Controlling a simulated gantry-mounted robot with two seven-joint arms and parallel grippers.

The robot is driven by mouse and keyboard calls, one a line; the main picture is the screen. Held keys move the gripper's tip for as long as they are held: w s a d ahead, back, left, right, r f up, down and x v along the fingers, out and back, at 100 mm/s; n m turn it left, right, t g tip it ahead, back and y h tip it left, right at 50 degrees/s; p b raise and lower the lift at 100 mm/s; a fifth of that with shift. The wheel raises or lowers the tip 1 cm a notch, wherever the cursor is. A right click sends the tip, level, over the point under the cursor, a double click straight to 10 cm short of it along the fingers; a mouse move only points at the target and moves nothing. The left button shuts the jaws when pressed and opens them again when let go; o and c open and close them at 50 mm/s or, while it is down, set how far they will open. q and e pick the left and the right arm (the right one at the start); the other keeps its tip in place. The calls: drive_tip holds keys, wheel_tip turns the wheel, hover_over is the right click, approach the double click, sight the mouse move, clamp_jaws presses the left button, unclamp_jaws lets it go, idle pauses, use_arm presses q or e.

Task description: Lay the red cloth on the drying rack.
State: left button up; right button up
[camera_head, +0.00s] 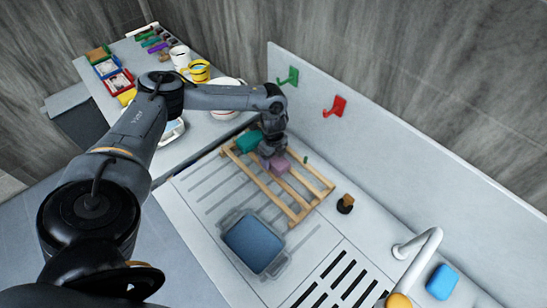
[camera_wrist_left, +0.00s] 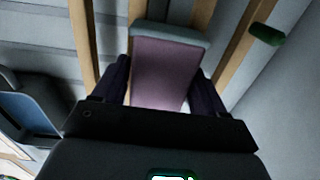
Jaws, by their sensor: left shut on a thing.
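My left gripper (camera_head: 269,160) is low over the wooden drying rack (camera_head: 307,205). In the left wrist view, the gripper (camera_wrist_left: 163,85) is shut on a mauve block-like piece (camera_wrist_left: 165,72) with a grey-blue far edge. This piece also shows as a small mauve block (camera_head: 281,164) in the head view. Wooden slats (camera_wrist_left: 82,50) lie beneath it; whether it touches them I cannot tell. A teal piece (camera_head: 249,141) is at the rack's back left, beside the gripper. I cannot make out a red cloth. My right gripper is not in view.
A blue tray (camera_head: 254,244) lies in front of the rack. A dark brush-like item (camera_head: 345,204) stands to its right. A faucet (camera_head: 420,245) and blue sponge (camera_head: 442,282) are at front right. Green (camera_head: 289,77) and red (camera_head: 335,107) hooks are on the back panel. Mugs (camera_head: 198,70) stand behind my arm.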

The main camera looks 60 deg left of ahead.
use_arm(q)
drive_tip(key=shift+f, duration=0.2)
drive_tip(key=o, duration=0.9)
drive_tip(key=shift+r, duration=0.1)
drive_tip(key=shift+r, duration=0.1)
